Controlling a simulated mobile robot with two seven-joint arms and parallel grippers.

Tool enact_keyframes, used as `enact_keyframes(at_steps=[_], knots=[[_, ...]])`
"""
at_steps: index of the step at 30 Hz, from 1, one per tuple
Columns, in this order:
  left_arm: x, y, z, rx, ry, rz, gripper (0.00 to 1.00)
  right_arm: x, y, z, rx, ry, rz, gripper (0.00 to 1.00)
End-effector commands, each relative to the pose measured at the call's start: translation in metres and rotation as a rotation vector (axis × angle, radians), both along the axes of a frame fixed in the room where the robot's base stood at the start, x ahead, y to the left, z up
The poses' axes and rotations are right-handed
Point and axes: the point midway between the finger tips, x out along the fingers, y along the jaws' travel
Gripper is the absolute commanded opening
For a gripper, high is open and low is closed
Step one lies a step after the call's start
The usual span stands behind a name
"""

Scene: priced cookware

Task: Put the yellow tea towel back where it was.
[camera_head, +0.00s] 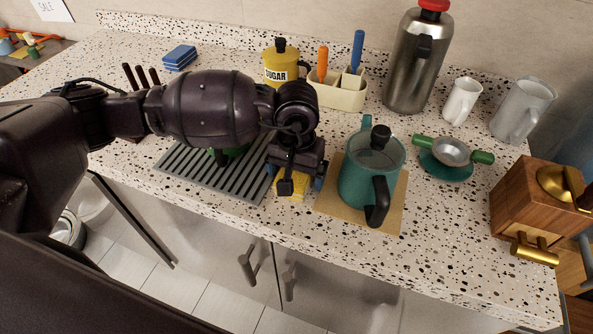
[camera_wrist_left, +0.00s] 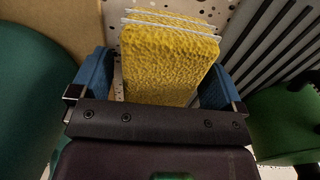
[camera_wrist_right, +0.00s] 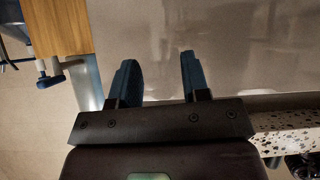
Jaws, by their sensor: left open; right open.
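The yellow tea towel (camera_head: 298,191) is a folded, rough-textured stack on the speckled counter, between the grey ribbed rack and the tan mat. My left gripper (camera_head: 292,186) is over it and partly hides it in the head view. In the left wrist view the towel (camera_wrist_left: 168,60) lies between the two blue fingers of the left gripper (camera_wrist_left: 155,80), which is open around it. Whether the fingers touch it I cannot tell. My right gripper (camera_wrist_right: 158,62) is open and empty in the right wrist view, in front of a pale smooth surface. It is outside the head view.
The teal kettle (camera_head: 368,178) on its tan mat (camera_head: 335,204) stands close right of the towel. The ribbed rack (camera_head: 224,177) with a green item is close left. The sugar jar (camera_head: 281,66), utensil holder (camera_head: 342,95) and steel flask (camera_head: 413,64) stand behind. The counter's front strip is clear.

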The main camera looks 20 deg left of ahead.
Motion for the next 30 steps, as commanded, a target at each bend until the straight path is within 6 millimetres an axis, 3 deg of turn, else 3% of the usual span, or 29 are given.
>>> enact_keyframes(at_steps=[5,18,24,30], knots=[[0.001,0.0,0.016,0.0,-0.002,0.0,0.94,0.001,0.0,0.004,0.0,-0.006,0.0,0.43],[0.0,0.0,0.097,0.0,-0.003,-0.001,0.94,0.0,-0.001,0.005,0.0,-0.005,-0.002,0.43],[0.0,0.0,0.117,0.001,-0.001,0.0,0.94,-0.002,-0.001,0.004,0.0,-0.001,-0.002,0.43],[0.0,0.0,0.123,0.0,0.001,0.0,0.94,-0.002,-0.001,0.003,0.0,0.0,-0.002,0.43]])
